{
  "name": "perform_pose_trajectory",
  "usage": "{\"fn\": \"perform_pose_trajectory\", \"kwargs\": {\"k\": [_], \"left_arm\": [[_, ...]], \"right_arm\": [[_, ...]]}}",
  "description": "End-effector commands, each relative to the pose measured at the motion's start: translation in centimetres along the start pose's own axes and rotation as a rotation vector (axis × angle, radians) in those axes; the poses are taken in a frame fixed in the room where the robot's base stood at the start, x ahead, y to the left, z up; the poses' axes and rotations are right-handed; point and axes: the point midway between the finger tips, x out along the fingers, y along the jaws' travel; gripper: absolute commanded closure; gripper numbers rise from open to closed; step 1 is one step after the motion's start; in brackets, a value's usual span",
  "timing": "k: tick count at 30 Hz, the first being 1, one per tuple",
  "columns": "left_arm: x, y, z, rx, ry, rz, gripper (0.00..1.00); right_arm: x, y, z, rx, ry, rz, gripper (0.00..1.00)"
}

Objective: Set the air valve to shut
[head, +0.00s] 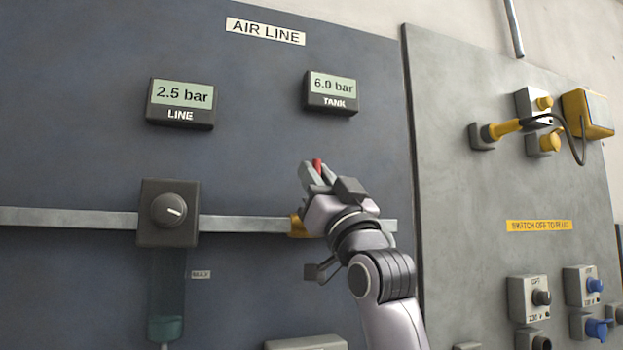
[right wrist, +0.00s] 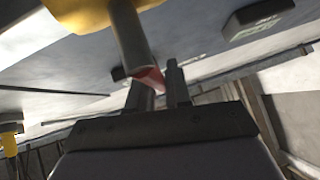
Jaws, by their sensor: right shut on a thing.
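The air valve has a yellow body (head: 297,226) on the horizontal grey pipe (head: 255,225), partly hidden behind my right gripper. The red end of its lever (head: 317,165) shows above the pipe, between my right gripper's fingers (head: 321,178). In the right wrist view, the yellow body (right wrist: 88,14) is at the top. A grey lever runs from it to a red grip (right wrist: 151,78) between the fingers (right wrist: 159,93). My right gripper is shut on this lever. The lever's exact angle to the pipe is hard to tell. My left gripper is not in view.
A regulator knob (head: 168,210) sits on the pipe at left, with a bowl (head: 167,290) below. The LINE display (head: 181,103) reads 2.5 bar; the TANK display (head: 331,92) reads 6.0 bar. A grey panel (head: 500,190) with plugs and sockets stands at right.

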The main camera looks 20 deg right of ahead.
Motion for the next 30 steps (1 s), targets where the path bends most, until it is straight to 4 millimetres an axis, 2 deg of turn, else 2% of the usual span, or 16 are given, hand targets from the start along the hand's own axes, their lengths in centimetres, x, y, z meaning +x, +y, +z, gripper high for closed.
{"fn": "perform_pose_trajectory", "kwargs": {"k": [14,15,16,17,26,30], "left_arm": [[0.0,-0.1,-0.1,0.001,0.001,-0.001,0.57],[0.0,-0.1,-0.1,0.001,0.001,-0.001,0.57],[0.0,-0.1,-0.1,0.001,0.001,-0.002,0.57],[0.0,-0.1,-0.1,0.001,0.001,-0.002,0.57],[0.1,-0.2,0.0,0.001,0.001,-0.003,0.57],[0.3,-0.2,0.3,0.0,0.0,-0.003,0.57]], "right_arm": [[0.0,0.2,-0.1,0.009,0.006,0.012,1.0],[0.0,0.2,-0.1,0.009,0.006,0.012,0.75],[0.0,0.2,-0.1,0.009,0.006,0.012,0.65],[0.0,0.2,-0.1,0.009,0.005,0.012,0.61],[-0.1,0.2,0.0,0.008,0.004,0.01,0.61],[-1.2,0.2,0.1,0.008,0.004,0.01,0.61]]}}
